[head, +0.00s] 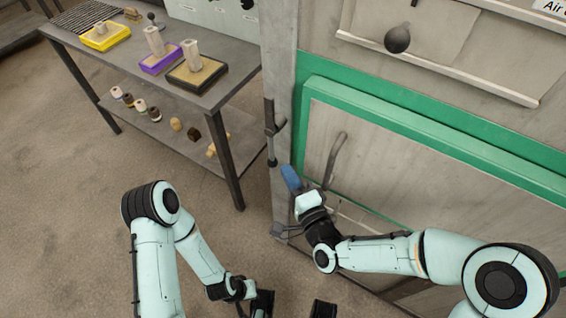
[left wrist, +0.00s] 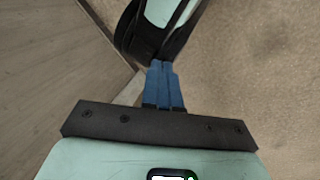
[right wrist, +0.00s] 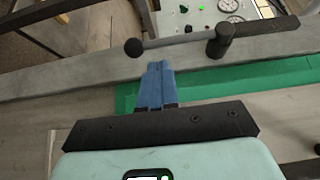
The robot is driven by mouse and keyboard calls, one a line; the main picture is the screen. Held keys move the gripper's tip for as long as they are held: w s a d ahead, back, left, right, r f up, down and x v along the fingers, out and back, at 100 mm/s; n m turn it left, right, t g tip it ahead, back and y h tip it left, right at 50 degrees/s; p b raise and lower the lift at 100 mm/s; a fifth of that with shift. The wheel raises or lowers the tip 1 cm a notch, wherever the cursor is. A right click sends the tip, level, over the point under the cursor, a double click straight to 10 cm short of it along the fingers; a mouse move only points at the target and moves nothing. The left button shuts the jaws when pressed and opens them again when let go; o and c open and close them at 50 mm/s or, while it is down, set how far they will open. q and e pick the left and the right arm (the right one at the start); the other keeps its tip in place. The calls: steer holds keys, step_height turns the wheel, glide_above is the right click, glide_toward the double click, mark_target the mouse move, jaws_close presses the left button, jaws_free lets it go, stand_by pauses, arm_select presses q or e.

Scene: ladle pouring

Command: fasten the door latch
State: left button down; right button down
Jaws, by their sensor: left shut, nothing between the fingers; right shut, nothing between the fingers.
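The door latch (head: 271,135) is a dark lever with a ball end, mounted on the grey post (head: 281,60) left of the green-edged door (head: 440,150). It hangs along the post, ball end down. In the right wrist view the latch lever (right wrist: 180,41) lies across the picture, ball at left and thicker pivot at right. My right gripper (head: 290,178) is shut and empty; its blue fingertips are just below and right of the ball end, and I cannot tell if they touch. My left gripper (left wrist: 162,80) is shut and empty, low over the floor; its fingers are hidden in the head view.
A curved handle (head: 336,157) is on the door, close to my right gripper. A metal table (head: 215,95) with colored trays stands at left, with several small objects on its lower shelf. A dark knob (head: 397,39) is at upper right. Floor at lower left is clear.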

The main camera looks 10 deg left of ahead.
arm_select(q)
steer(key=shift+w+f, duration=0.1)
steer(key=shift+w, duration=0.05)
arm_select(e)
steer(key=shift+x, duration=2)
